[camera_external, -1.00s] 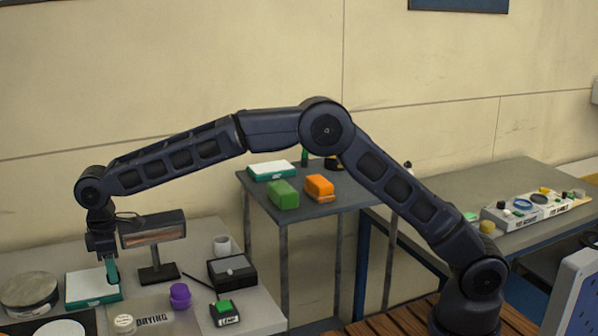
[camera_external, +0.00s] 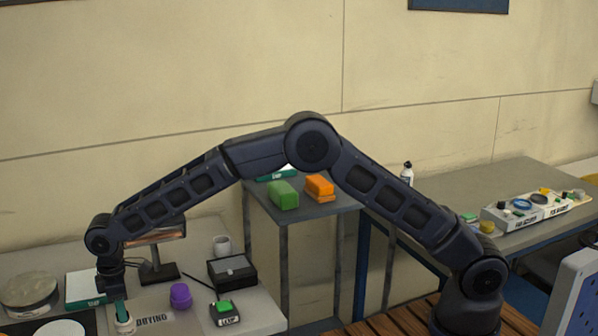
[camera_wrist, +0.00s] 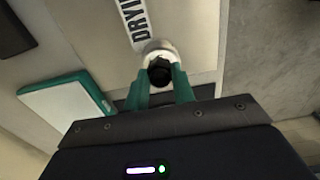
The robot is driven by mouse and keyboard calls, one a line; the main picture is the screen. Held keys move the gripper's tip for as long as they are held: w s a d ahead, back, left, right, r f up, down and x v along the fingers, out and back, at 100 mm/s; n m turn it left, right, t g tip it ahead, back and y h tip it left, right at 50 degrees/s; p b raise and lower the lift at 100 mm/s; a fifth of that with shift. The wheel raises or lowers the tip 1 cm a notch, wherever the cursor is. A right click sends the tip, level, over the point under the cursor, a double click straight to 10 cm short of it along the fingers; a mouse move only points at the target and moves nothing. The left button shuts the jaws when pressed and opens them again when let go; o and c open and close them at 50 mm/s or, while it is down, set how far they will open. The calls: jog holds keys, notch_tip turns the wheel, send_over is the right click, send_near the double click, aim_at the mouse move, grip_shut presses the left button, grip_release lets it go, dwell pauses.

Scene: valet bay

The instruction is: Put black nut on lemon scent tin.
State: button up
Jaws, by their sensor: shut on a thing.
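My gripper (camera_external: 121,310) has green fingers and points down at the near left of the left table. In the wrist view my gripper (camera_wrist: 160,88) is shut on the black nut (camera_wrist: 160,72), a small dark round piece between the fingertips. Directly beneath or behind it is a round cream-white tin (camera_wrist: 155,48), which also shows in the external view (camera_external: 125,326) just under the fingertips. I cannot read a label on it, so I cannot confirm that it is the lemon scent tin. I cannot tell whether the nut touches it. The nut is hidden in the external view.
A drying mat (camera_external: 155,320) lies by the tin. A purple knobbed piece (camera_external: 180,296), a green-topped block (camera_external: 224,308) and a black box (camera_external: 232,270) stand to the right.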

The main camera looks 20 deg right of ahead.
jog(key=o, duration=1)
jog(key=shift+f, duration=0.1)
notch_tip(320, 180, up, 12)
jog(key=shift+r, duration=0.15)
